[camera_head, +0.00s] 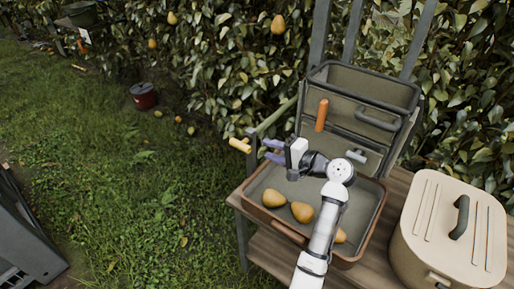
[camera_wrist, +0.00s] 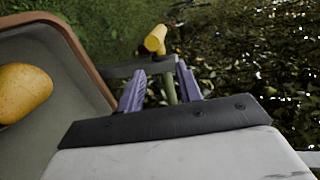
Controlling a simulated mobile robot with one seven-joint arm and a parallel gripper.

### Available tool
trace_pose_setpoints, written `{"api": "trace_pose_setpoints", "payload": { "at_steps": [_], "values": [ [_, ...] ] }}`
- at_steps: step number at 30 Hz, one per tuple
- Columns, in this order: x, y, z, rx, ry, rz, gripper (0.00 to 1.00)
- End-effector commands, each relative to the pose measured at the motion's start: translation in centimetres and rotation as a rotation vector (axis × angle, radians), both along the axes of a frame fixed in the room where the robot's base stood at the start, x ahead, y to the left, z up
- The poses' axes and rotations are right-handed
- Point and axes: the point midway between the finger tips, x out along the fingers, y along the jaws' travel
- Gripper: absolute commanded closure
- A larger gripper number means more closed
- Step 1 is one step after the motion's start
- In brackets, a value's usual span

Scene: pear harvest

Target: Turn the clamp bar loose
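A short yellow bar (camera_head: 240,145), which looks like the clamp bar, sits at the left end of the bench by the tray's far left corner. In the wrist view the yellow bar (camera_wrist: 155,41) tops an olive stem (camera_wrist: 169,88). My gripper (camera_head: 270,151) has purple fingers pointing left towards the bar. In the wrist view my gripper (camera_wrist: 160,85) is open, with a gap between its fingers. The stem shows in that gap, and the yellow bar lies beyond the fingertips. I cannot tell whether either finger touches the stem.
A brown-rimmed tray (camera_head: 375,222) with several pears lies under my arm. Behind it stands an open grey-green case (camera_head: 345,95) with an orange handle (camera_head: 321,115). A beige lidded box (camera_head: 447,230) is at the right. Grass lies left, with a red pot (camera_head: 144,97). Leafy hedge stands behind.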

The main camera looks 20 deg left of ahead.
Motion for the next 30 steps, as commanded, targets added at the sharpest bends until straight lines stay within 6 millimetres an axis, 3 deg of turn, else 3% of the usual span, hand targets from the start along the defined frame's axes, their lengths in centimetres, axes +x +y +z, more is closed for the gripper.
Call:
{"api": "trace_pose_setpoints", "payload": {
  "at_steps": [7, 23, 26, 29, 30],
  "values": [
    [-1.0, -2.8, 0.5, 0.000, 0.000, -0.001, 0.65],
    [-1.2, -3.1, 0.6, -0.001, 0.001, 0.001, 0.65],
    [-0.9, -2.0, 1.2, -0.014, -0.035, -0.009, 0.65],
    [-0.1, 1.4, 3.3, -0.054, -0.158, -0.045, 0.65],
    [0.1, 3.4, 4.6, -0.074, -0.237, -0.067, 0.65]
  ]
}}
